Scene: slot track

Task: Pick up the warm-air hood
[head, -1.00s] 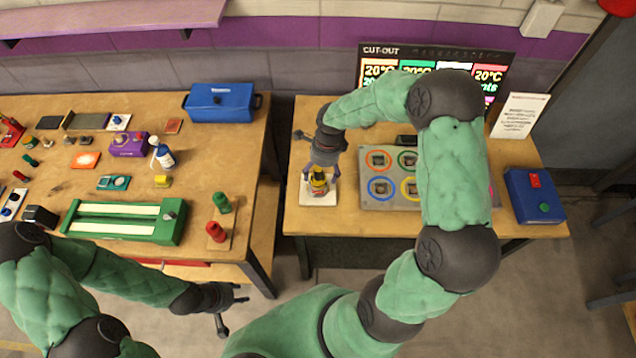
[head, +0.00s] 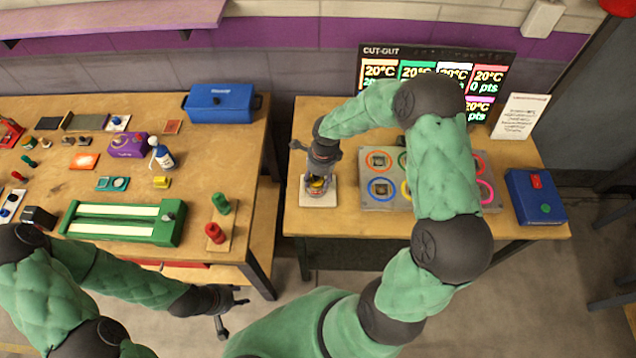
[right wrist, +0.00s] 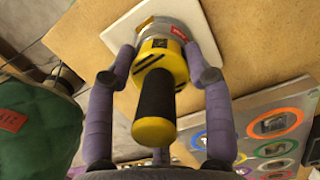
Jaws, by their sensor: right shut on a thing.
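The warm-air hood (right wrist: 158,75) is yellow with a black grip and a silvery lower rim. It stands upright on a white square pad (head: 319,198) at the left of the right table. My right gripper (head: 317,183) is over it from above. In the right wrist view the purple fingers of my right gripper (right wrist: 160,68) are shut around the hood's silvery lower part. In the head view the gripper hides most of the hood. My left gripper (head: 232,308) is empty, with fingers spread, in front of the left table.
A grey board with coloured rings (head: 378,203) lies right of the pad, partly behind my right arm. A blue box with buttons (head: 535,197) sits at the table's right end. A display (head: 470,60) stands at the back. The left table (head: 195,150) holds many small items.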

